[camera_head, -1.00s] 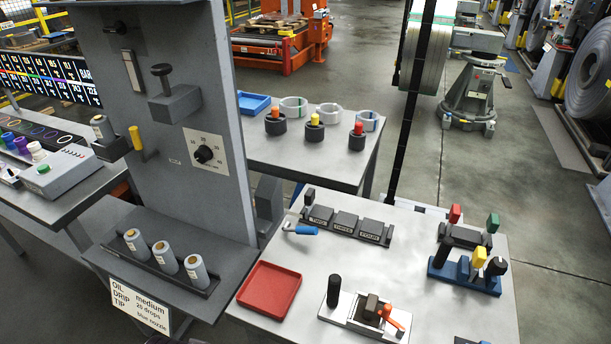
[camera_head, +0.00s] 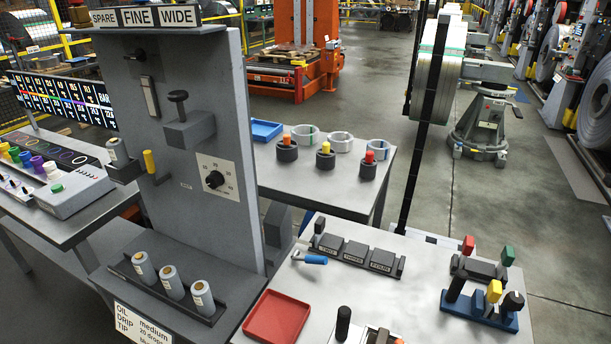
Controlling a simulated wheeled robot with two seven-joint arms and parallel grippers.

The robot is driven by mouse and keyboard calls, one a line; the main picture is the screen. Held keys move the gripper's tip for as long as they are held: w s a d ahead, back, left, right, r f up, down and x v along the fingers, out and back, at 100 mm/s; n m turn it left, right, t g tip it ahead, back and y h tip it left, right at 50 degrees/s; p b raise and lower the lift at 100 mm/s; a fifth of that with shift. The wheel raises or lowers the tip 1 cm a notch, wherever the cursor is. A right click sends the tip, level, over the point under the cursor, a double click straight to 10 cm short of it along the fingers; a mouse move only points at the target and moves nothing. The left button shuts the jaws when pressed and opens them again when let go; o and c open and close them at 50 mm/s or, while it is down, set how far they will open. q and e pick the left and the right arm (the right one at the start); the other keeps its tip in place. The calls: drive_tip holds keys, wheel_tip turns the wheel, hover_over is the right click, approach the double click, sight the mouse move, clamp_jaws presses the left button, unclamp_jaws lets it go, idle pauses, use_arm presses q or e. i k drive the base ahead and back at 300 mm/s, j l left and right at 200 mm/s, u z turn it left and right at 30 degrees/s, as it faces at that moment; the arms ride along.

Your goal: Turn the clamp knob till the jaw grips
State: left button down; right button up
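A grey upright panel (camera_head: 205,130) stands at left. On it a black T-shaped knob (camera_head: 178,97) sits on a short stem above a grey block (camera_head: 190,130). A round black dial knob (camera_head: 215,180) sits on a white scale plate (camera_head: 228,172) lower on the panel. I cannot tell for sure which one is the clamp knob, and no jaw gripping anything shows clearly. A device with a black handle (camera_head: 343,324) is cut off at the bottom edge. Neither of my grippers is in view.
Three grey cylinders (camera_head: 172,281) stand in a rack at the panel's foot. A red tray (camera_head: 277,316), a row of labelled blocks (camera_head: 354,257) and a blue stand (camera_head: 480,312) are on the right table. A dark post (camera_head: 424,120) rises behind.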

sight(514, 300)
drive_tip(key=z, duration=1.2)
